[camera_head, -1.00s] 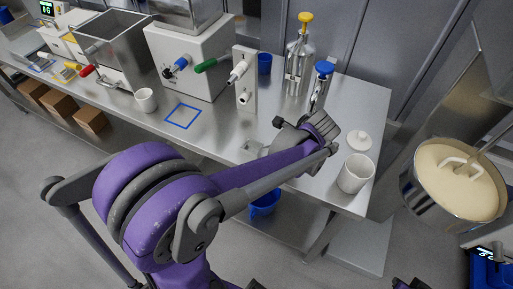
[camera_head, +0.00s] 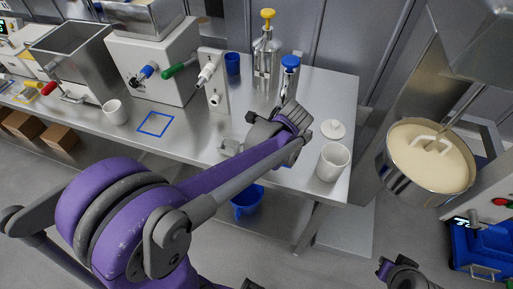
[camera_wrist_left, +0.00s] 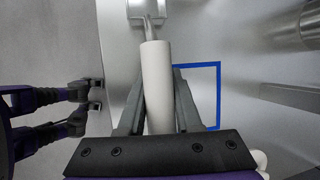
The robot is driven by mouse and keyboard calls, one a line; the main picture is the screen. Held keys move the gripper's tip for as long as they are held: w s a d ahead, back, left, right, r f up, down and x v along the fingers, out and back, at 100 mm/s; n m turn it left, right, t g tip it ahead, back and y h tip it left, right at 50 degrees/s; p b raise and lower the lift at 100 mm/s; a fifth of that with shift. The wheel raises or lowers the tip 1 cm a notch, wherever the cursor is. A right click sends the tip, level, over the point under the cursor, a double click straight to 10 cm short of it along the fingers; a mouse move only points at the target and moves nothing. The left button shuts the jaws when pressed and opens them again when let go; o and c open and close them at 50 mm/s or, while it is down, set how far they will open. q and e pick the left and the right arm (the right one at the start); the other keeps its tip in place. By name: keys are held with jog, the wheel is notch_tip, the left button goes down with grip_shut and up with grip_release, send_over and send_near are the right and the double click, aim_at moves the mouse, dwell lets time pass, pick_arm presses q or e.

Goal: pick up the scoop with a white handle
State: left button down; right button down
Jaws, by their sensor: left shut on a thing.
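The scoop's white handle (camera_wrist_left: 157,85) runs upright through the middle of the left wrist view, between the two dark fingers of my left gripper (camera_wrist_left: 158,95), which are shut on it. Its metal shaft and head (camera_wrist_left: 148,12) reach the top edge, partly cut off. In the head view my left gripper (camera_head: 262,134) is over the front part of the steel table, and its wrist hides the white handle. A small metal piece (camera_head: 230,147), likely the scoop head, shows beside it. My right gripper (camera_head: 400,274) shows partly at the bottom right; its jaw opening is unclear.
A white canister (camera_head: 332,162) and its lid (camera_head: 333,129) stand right of my left gripper. A blue-topped bottle (camera_head: 289,78) stands behind it. A white cup (camera_head: 115,112) and blue square outline (camera_head: 155,124) are left. A pot of cream-coloured contents (camera_head: 430,158) is right.

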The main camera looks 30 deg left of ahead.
pick_arm(q)
notch_tip(320, 180, up, 17)
jog(key=p, duration=0.1)
dwell(0.8)
